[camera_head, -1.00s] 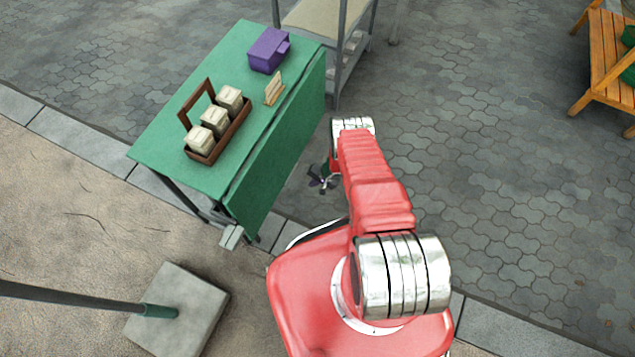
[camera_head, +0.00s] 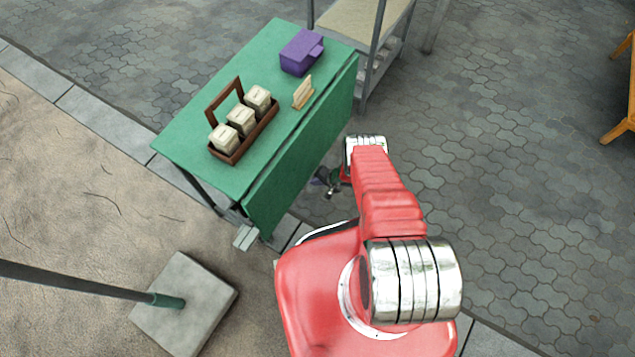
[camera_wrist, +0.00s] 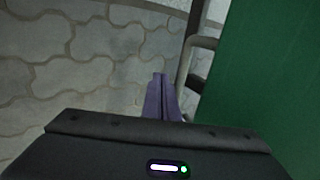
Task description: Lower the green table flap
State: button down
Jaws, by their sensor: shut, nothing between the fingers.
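The green table (camera_head: 190,137) stands left of my arm. Its green flap (camera_head: 300,163) hangs down steeply along the table's right-hand long edge. In the wrist view the flap (camera_wrist: 270,75) fills the right side as a flat green face. My gripper (camera_head: 325,180) is low beside the flap, on its outer side, with a small gap between them in the head view. In the wrist view the purple fingers (camera_wrist: 161,97) are together and empty, left of the flap. A grey metal bar (camera_wrist: 190,65) shows between the fingers and the flap.
On the tabletop are a brown carrier (camera_head: 232,150) with three pale canisters, a purple box (camera_head: 301,52) and a small wooden stand (camera_head: 302,92). A grey shelf rack (camera_head: 370,60) stands behind. A pole's stone base (camera_head: 185,305) lies at lower left.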

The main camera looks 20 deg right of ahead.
jog(key=shift+d+r, duration=0.1)
dwell(0.3)
jog(key=v, duration=1.3)
jog(key=shift+s+r, duration=0.2)
jog(key=shift+s, duration=0.05)
jog(key=shift+d, duration=0.15)
jog(key=shift+m, duration=0.3)
